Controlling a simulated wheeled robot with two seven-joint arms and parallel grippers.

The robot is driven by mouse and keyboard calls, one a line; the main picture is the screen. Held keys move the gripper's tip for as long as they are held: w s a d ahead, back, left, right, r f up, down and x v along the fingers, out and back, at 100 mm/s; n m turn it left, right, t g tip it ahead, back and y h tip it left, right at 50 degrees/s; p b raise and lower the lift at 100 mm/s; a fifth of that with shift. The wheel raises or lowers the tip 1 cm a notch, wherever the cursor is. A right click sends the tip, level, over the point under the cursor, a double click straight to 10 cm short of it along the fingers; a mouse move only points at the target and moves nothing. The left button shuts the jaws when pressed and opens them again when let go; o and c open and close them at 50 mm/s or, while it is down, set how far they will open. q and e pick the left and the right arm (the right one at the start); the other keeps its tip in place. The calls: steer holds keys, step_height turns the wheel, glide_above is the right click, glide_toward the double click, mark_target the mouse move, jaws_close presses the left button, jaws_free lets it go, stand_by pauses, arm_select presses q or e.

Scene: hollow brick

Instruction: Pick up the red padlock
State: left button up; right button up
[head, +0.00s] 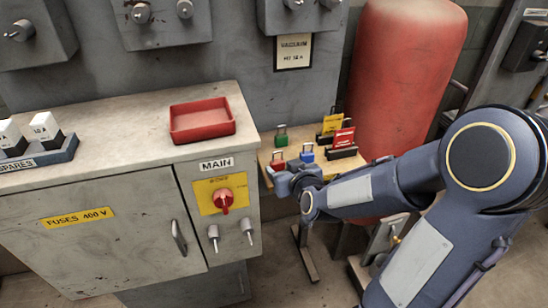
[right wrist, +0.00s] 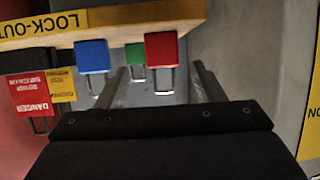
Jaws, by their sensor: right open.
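The red padlock (head: 279,165) sits at the near left of a small wooden lock-out shelf, beside a blue padlock (head: 307,154) and in front of a green padlock (head: 281,138). In the right wrist view the red padlock (right wrist: 161,47) has its shackle pointing down the picture. My right gripper (head: 283,182) is at the shelf's near edge, close to the red padlock. In the wrist view its two fingers (right wrist: 160,86) are apart, with the red padlock's shackle in the gap between them as pictured; contact cannot be told. My left gripper is out of view.
Red and yellow tags (head: 343,138) stand at the right of the shelf (head: 265,157). The grey cabinet (head: 120,225) with a red tray (head: 201,120) and a red switch is close on the left. A red tank (head: 405,70) stands behind.

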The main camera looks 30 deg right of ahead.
steer(key=shift+x, duration=0.85)
steer(key=x, duration=0.5)
steer(key=shift+w, duration=0.2)
steer(key=shift+a, duration=0.1)
steer(key=shift+c, duration=0.3)
steer(key=c, duration=1)
steer(key=shift+c, duration=0.2)
step_height(320, 180, up, 13)
steer(key=p, duration=0.5)
step_height(320, 180, up, 15)
steer(key=p, duration=1.2)
glide_above(275, 161)
steer(key=w, duration=0.1)
steer(key=shift+w+d, duration=0.15)
steer(key=shift+d, duration=0.3)
